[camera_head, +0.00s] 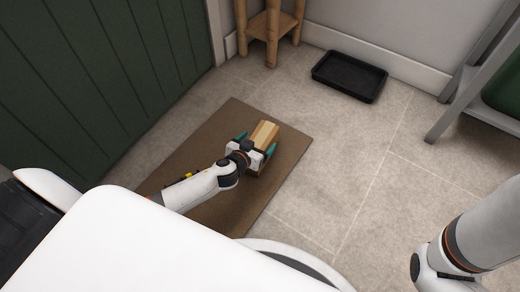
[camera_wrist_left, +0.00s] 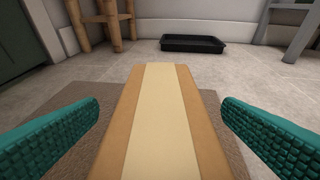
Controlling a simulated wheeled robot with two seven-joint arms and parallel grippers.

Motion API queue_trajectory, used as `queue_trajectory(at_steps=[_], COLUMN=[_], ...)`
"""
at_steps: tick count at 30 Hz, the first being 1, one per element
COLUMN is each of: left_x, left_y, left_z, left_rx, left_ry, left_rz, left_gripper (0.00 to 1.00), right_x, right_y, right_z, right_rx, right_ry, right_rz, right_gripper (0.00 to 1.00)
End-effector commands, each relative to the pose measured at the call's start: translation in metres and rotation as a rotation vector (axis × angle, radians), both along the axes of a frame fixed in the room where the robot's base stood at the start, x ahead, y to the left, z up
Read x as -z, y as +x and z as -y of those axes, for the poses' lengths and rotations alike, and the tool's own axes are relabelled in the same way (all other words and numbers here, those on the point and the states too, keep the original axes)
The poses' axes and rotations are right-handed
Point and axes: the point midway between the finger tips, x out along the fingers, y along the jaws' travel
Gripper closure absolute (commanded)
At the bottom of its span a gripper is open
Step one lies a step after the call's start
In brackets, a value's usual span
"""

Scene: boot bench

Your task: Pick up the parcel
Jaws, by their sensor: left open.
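The parcel (camera_head: 265,134) is a tan box with a pale strip along its top, lying on the brown mat (camera_head: 219,122). My left gripper (camera_head: 256,146) is at the parcel, with its teal fingers spread on either side of it. In the left wrist view the parcel (camera_wrist_left: 160,120) runs away from the camera between the open fingers (camera_wrist_left: 160,118), with a gap on each side. The near end of the parcel is partly hidden by the gripper in the head view. My right arm shows at the lower right of the head view; its fingers are out of sight.
A black tray (camera_head: 349,76) lies on the tiled floor beyond the mat, by the wall. A wooden stand (camera_head: 270,27) is at the back. A grey frame (camera_head: 476,70) stands at the right. Green panelling (camera_head: 100,70) borders the left. The tiles right of the mat are clear.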

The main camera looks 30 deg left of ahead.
Motion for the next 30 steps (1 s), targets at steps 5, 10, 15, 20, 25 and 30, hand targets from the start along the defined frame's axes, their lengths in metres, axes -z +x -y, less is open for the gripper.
queue_trajectory(at_steps=[5, 10, 15, 20, 25, 30], left_x=[0.000, 0.000, 0.000, -0.002, -0.005, -0.021], left_y=[0.000, 0.000, 0.000, 0.000, 0.000, 0.000], left_z=[0.000, 0.000, 0.000, 0.001, 0.001, 0.001], left_rx=[0.001, 0.001, 0.001, 0.001, 0.001, 0.001], left_ry=[0.000, 0.000, 0.000, 0.000, 0.000, -0.002], left_rz=[0.000, 0.000, 0.000, 0.003, 0.003, 0.004], left_gripper=[0.32, 0.60, 0.88, 0.90, 0.90, 0.90], right_x=[0.000, 0.000, 0.000, 0.000, -0.003, -0.016], right_y=[0.000, 0.000, 0.000, 0.000, 0.000, 0.000], right_z=[0.000, 0.000, 0.000, 0.000, 0.000, 0.000], right_rx=[0.000, 0.000, 0.000, 0.000, 0.000, 0.000], right_ry=[0.000, 0.000, -0.001, 0.000, 0.000, 0.000], right_rz=[0.000, 0.001, 0.001, 0.000, 0.000, -0.001], right_gripper=[0.64, 0.64, 0.64, 0.64, 0.64, 0.64])
